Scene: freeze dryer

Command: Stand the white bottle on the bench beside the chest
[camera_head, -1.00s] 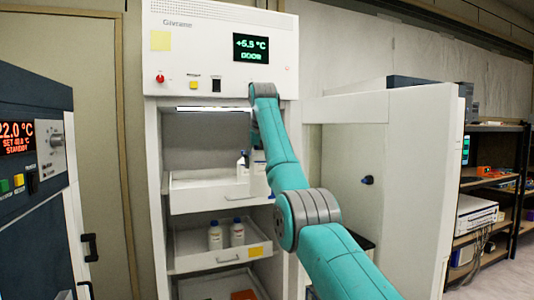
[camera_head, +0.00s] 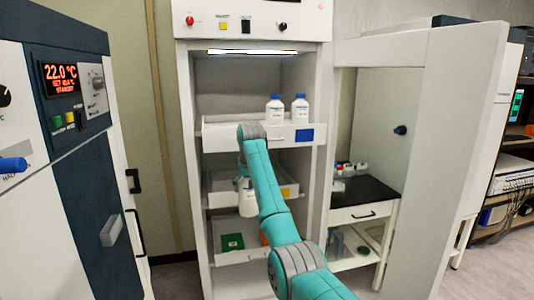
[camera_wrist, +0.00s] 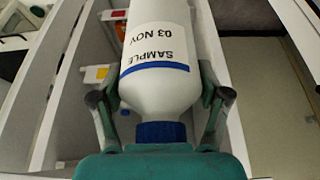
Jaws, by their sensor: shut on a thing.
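My gripper (camera_head: 245,181) is shut on a white bottle (camera_head: 247,202) with a blue cap, held in front of the chest's trays. In the wrist view the fingers (camera_wrist: 162,100) clasp the bottle (camera_wrist: 160,75) on both sides at its shoulder, with the cap towards my palm. Its label reads "SAMPLE 03 NOV". The white freeze-dryer chest (camera_head: 186,110) stands open in the head view. The bench (camera_head: 366,191), with a black top and white drawer, stands at its right, partly behind the open door. The bottle's base is out of the wrist view.
Two similar bottles (camera_head: 274,112) stand on the top tray (camera_head: 225,140). The middle tray (camera_head: 215,196) is partly hidden by my arm. Small containers (camera_head: 350,169) stand at the bench's back; its front is clear. The open door (camera_head: 450,130) borders the bench's right. A blue machine (camera_head: 70,140) stands left.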

